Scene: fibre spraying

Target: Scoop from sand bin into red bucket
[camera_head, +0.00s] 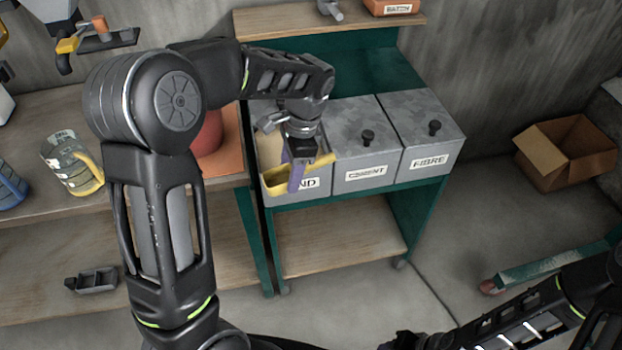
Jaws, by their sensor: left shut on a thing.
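My left gripper (301,160) reaches down over the front of the open sand bin (268,188). It is shut on a scoop (277,183) with a yellow rim and a purple part below the fingers. The scoop is at the bin's front edge and covers part of its label, leaving "ND" readable. Pale sand (269,150) shows inside the bin. I cannot tell whether the scoop holds sand. The red bucket (208,134) stands left of the bin, mostly hidden behind my left arm. My right arm enters at the lower right; its gripper is out of view.
Lidded cement (366,140) and fibre bins (420,130) stand right of the sand bin. A measuring jug (66,165) sits on the left bench. A box labelled "BATCH" (393,7) lies on the upper shelf. An open carton (565,155) is on the right floor.

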